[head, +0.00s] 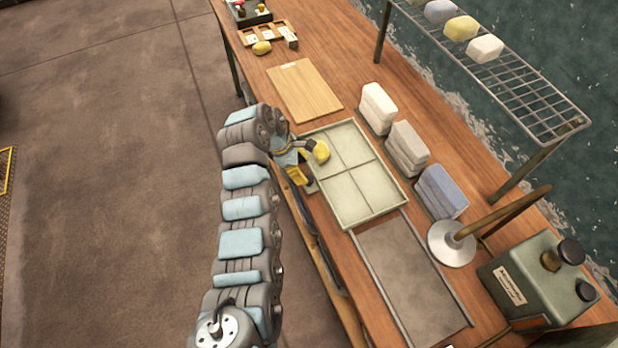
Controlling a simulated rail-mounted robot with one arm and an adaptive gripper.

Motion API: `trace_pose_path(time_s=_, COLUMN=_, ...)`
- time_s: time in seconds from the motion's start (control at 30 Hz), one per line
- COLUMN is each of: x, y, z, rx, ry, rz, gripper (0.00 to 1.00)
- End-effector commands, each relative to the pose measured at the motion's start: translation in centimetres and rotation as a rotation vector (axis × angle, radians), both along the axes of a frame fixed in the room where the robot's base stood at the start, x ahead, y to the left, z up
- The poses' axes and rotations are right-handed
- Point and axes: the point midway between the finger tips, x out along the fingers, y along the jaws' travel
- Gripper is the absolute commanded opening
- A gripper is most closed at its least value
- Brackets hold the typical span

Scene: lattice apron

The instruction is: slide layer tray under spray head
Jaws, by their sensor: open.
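The pale green layer tray (347,207) lies on the wooden bench, divided into four compartments. My gripper (310,166) is open at the tray's left edge; whether it touches the tray I cannot tell.
A grey railed plate (412,280) adjoins the tray's lower end and is clear. Three folded stacks (407,148) stand right of the tray. A green canister (540,285) is at lower right. A wooden board (305,90) lies beyond the tray. A wire rack (525,95) stands at upper right.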

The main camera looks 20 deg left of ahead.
Motion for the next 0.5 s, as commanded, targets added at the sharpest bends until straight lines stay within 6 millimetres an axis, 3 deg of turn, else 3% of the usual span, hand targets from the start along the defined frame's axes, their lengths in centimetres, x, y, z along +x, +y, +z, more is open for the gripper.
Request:
trace_pose_path(time_s=0.23, x=0.4, y=-1.1, z=-2.9, rx=-0.001, ry=0.004, rz=-0.002, gripper=0.61)
trace_pose_path(time_s=0.5, x=0.8, y=-1.8, z=-4.7, rx=0.0, ry=0.002, rz=-0.002, gripper=0.61)
